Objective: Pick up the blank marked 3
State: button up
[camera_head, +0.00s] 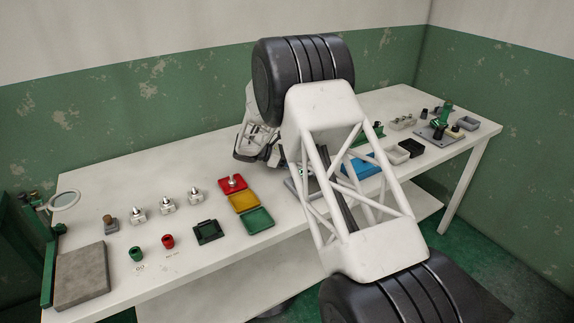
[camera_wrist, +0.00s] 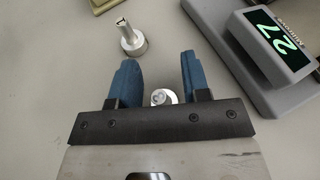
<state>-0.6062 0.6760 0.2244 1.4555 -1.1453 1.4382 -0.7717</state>
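In the wrist view my gripper (camera_wrist: 158,62) has two blue fingers spread apart, with nothing clamped between them. A small silvery blank (camera_wrist: 163,97) with a round top shows between the fingers, close to the dark gripper bar, which hides its lower part. Its mark is too small to read surely. Another metal blank (camera_wrist: 130,38), with a stem marked 1, lies beyond the left finger and apart from it. In the head view my arm covers much of the area around the gripper, and these blanks cannot be made out there.
A grey scale (camera_wrist: 272,50) with a green display reading 27 stands right of the fingers. In the head view, red (camera_head: 232,184), yellow (camera_head: 243,201) and green (camera_head: 257,221) trays sit left of my arm. Several metal pieces (camera_head: 167,204) stand farther left. A blue tray (camera_head: 358,166) is right.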

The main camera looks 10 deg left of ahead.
grip_shut()
notch_tip(320, 180, up, 10)
dwell(0.9)
dwell(0.4)
